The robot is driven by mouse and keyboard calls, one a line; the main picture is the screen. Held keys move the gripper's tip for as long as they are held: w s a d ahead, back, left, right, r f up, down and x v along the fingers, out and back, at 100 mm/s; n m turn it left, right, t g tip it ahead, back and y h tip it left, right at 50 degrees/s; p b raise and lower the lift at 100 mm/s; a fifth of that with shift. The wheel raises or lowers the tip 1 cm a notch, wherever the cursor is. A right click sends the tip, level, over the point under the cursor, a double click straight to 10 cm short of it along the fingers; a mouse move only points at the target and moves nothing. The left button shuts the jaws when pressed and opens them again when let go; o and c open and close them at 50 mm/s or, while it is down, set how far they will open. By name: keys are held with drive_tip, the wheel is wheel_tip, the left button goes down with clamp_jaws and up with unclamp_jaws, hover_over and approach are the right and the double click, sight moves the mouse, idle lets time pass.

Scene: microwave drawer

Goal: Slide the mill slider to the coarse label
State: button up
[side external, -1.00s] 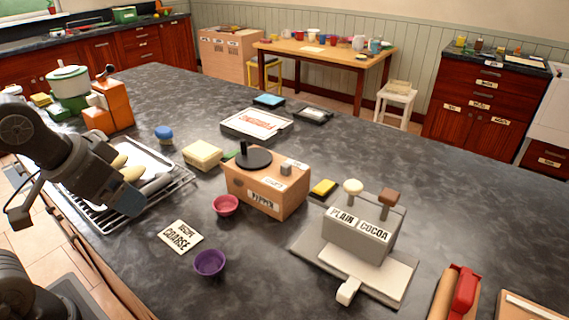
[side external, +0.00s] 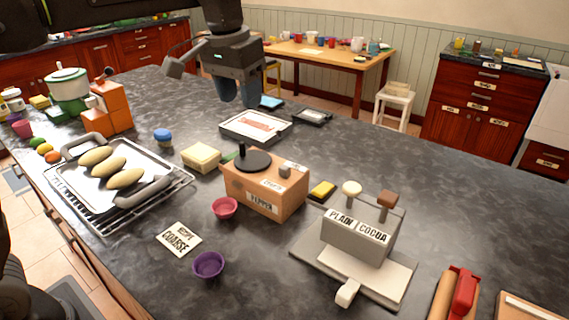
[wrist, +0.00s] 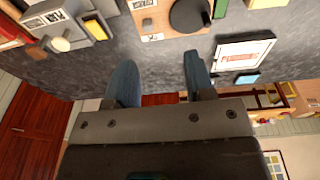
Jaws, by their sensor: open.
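The pepper mill (side external: 264,185) is a tan wooden box with a black round knob (side external: 252,160) on top and a "PEPPER" label on its front. A small grey slider block (side external: 285,170) sits on its top, beside white labels whose words are too small to read surely. The mill also shows at the top of the wrist view (wrist: 165,20), with the slider block (wrist: 147,25) left of the black knob. My gripper (side external: 238,100) is open and empty, high above the counter behind the mill. Its two blue-grey fingers (wrist: 155,80) are apart in the wrist view.
A "COARSE" recipe card (side external: 179,239), a red bowl (side external: 225,208) and a purple bowl (side external: 209,265) lie in front. The plain/cocoa dispenser (side external: 357,240) stands right. A baking tray on a rack (side external: 150,199) is left.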

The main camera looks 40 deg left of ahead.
drive_tip(key=g, duration=0.1)
hover_over(285, 167)
wheel_tip(285, 167, down, 4)
drive_tip(key=r, duration=0.1)
drive_tip(key=f, duration=0.1)
drive_tip(key=shift+g, duration=0.3)
wheel_tip(285, 167, down, 14)
drive_tip(key=shift+r, duration=0.1)
drive_tip(key=shift+c, duration=0.2)
clamp_jaws()
